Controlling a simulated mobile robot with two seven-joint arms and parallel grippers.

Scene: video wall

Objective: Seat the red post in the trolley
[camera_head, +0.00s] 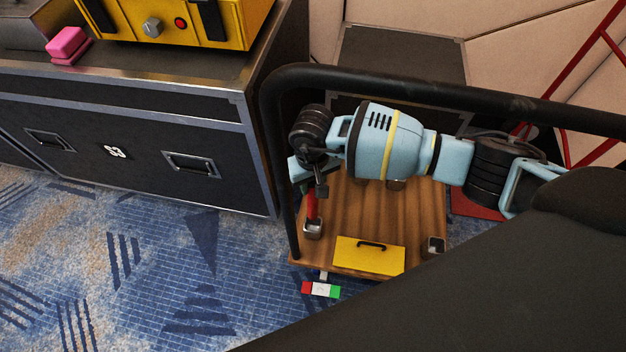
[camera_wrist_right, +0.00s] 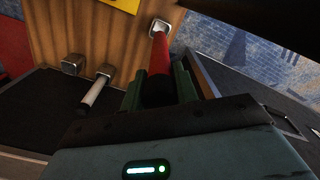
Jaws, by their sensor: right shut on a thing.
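The trolley (camera_head: 421,205) has a wooden deck and a black tube handle (camera_head: 272,150). My right gripper (camera_head: 316,188) is shut on the red post (camera_head: 311,204) above the deck's left side. In the right wrist view the red post (camera_wrist_right: 160,55) stands out between the green fingers of the gripper (camera_wrist_right: 160,90). Its far end meets a metal socket (camera_head: 313,229), which also shows in the right wrist view (camera_wrist_right: 159,26). I cannot tell how deep the post sits in it. Another socket (camera_head: 434,246) is at the deck's right corner. My left gripper is not in view.
A yellow box (camera_head: 368,256) lies on the deck's near edge. A pale post (camera_wrist_right: 94,97) shows beside a socket (camera_wrist_right: 72,64) in the right wrist view. A black case (camera_head: 130,150) stands left of the trolley. A red-white-green block (camera_head: 321,290) lies on the carpet.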

